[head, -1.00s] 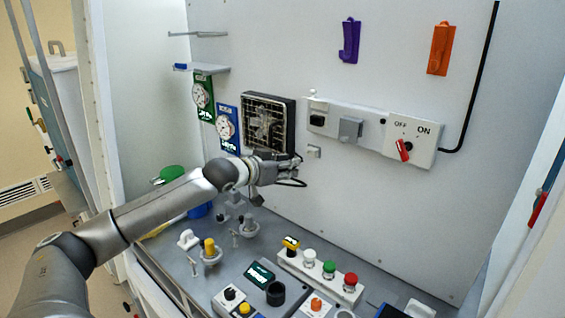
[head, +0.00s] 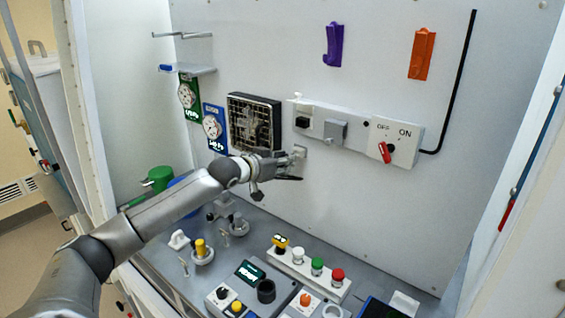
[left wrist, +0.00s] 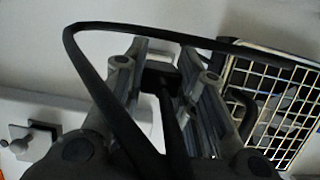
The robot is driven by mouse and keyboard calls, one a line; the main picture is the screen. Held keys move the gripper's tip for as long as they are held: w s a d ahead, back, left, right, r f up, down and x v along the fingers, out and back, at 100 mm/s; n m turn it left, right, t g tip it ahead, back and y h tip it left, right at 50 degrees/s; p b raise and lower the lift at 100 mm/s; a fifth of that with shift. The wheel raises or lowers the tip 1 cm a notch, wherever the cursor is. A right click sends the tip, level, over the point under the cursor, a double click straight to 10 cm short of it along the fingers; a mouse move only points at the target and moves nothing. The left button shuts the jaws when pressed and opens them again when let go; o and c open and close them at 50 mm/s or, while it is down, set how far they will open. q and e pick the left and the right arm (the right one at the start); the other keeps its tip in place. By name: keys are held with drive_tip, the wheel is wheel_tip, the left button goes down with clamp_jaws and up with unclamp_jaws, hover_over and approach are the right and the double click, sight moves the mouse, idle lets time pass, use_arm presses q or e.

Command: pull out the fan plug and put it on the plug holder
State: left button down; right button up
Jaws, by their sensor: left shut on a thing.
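The black fan plug (left wrist: 160,76) is between the fingers of my left gripper (left wrist: 165,80), which is shut on it. A black cord (left wrist: 95,72) loops across the left wrist view. In the head view my left gripper (head: 284,160) is low on the back wall, right below the fan (head: 254,122), which also shows in the left wrist view (left wrist: 275,105). The small pale plug holder (head: 299,150) is on the wall at the fingertips. I cannot tell whether the plug touches it. My right gripper is not in view.
A white strip (head: 352,148) with a black socket (head: 303,122), a grey box (head: 334,132) and a red OFF/ON switch (head: 384,152) is above and right. Purple (head: 333,45) and orange (head: 422,52) hooks hang higher. Buttons (head: 317,266) fill the bench below.

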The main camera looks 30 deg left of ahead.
use_arm(q)
drive_tip(key=shift+r+p, duration=0.1)
drive_tip(key=shift+p, duration=0.25)
idle(0.8)
drive_tip(key=shift+p, duration=0.4)
idle(0.4)
drive_tip(key=shift+w+d+p, duration=0.1)
drive_tip(key=shift+w+p, duration=0.5)
drive_tip(key=shift+w, duration=0.6)
drive_tip(key=shift+w+r, duration=0.1)
drive_tip(key=shift+w, duration=0.1)
idle(0.6)
drive_tip(key=c, duration=1.1)
unclamp_jaws()
drive_tip(key=shift+w, duration=0.1)
